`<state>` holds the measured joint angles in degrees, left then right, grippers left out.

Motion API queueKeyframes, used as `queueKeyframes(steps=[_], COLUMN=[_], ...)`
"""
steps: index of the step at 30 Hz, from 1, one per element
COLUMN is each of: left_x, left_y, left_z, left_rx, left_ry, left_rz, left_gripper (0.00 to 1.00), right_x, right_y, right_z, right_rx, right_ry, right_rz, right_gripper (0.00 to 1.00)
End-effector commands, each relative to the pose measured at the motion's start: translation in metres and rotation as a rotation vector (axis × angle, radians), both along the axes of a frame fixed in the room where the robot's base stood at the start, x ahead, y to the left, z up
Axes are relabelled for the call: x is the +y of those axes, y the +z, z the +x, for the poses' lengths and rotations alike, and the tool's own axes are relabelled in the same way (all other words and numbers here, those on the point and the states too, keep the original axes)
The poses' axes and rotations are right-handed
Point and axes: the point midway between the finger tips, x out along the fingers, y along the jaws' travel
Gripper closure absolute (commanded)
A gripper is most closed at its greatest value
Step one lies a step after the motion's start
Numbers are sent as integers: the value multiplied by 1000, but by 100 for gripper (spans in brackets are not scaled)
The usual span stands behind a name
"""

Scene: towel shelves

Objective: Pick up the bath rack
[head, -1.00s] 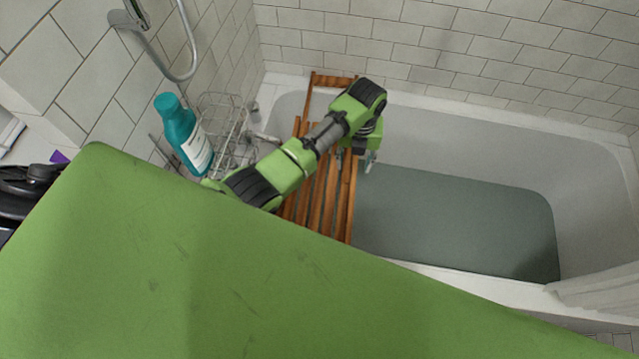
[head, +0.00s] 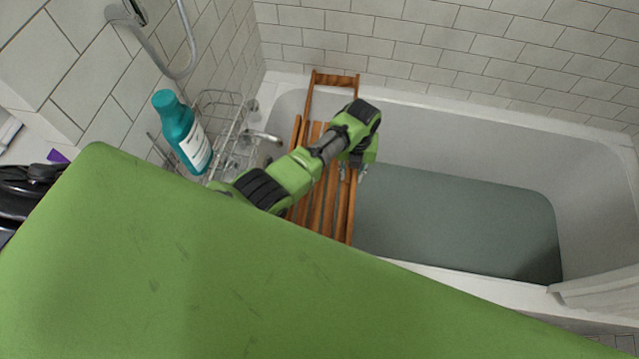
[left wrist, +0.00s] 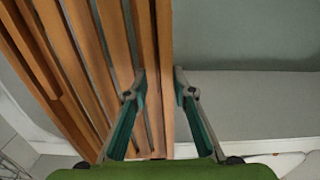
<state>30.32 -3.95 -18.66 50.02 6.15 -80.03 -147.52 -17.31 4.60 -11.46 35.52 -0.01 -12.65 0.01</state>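The bath rack (head: 329,210), made of brown wooden slats, lies across the left end of the bathtub. My left arm hides part of its middle in the head view. My left gripper (head: 352,172) is at the rack's right edge, low over it. In the left wrist view the left gripper (left wrist: 161,82) is open, its two fingers on either side of the edge slat of the rack (left wrist: 165,45). A small gap shows beside the slat; contact cannot be told. My right gripper is in neither view.
The bathtub (head: 440,125) holds grey-green water or a dark floor to the right of the rack. A wire caddy (head: 228,112) and a teal bottle (head: 180,130) stand left of the rack. Tiled walls (head: 480,45) bound the back and left.

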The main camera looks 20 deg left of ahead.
Motion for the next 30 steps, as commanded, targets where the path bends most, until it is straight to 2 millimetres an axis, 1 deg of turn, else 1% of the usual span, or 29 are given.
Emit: queueKeyframes(steps=[1, 2, 11, 16, 20, 22, 26, 30], left_x=[0, 0, 1, 1, 1, 0, -2, -5], left_y=[0, 0, 2, 9, 24, 35, 47, 66], left_z=[0, 0, 1, 1, 2, 2, -10, -25], left_rx=[0, 0, -2, -2, -5, -6, -4, -5], left_ry=[0, 0, 0, 1, 0, -1, -1, -2], left_rz=[1, 1, 1, 1, 2, 2, 2, 0], left_gripper=[98, 100, 100, 100, 100, 100, 100, 100], right_x=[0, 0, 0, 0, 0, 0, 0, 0], right_y=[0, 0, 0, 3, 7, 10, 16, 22], right_z=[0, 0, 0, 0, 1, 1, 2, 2], right_rx=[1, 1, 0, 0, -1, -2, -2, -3], right_ry=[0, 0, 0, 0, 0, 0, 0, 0], right_rz=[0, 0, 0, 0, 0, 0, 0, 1], right_gripper=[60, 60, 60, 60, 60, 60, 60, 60])
